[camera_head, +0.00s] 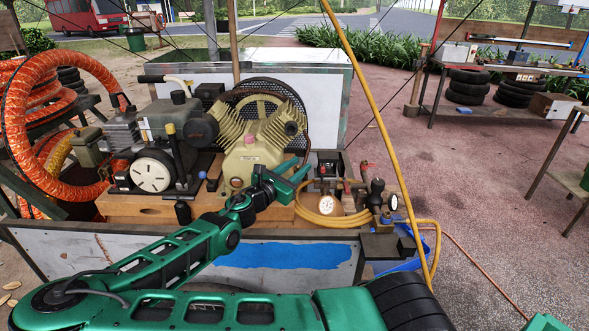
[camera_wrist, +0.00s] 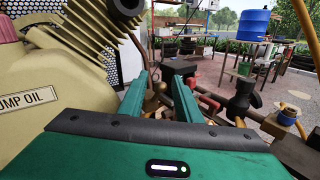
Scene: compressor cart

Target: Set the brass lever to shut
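My gripper (camera_head: 299,176) is just right of the cream compressor pump, above the pipework on the cart. In the wrist view its two green fingers (camera_wrist: 160,97) stand apart with a gap between them. A small brass-coloured fitting (camera_wrist: 152,100) shows in that gap, beyond the fingers; I cannot tell whether it is the brass lever or whether a finger touches it. A red handle (camera_wrist: 209,103) and a dark valve body (camera_wrist: 243,96) stand to the right of the fingers. The lever's position cannot be made out.
The cream pump (camera_head: 252,150) stands close on the left. A pressure gauge (camera_head: 327,205), a coiled yellow hose (camera_head: 318,217) and a second gauge (camera_head: 393,202) lie to the right. A slanting yellow hose (camera_head: 372,100) rises past the cart's right end.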

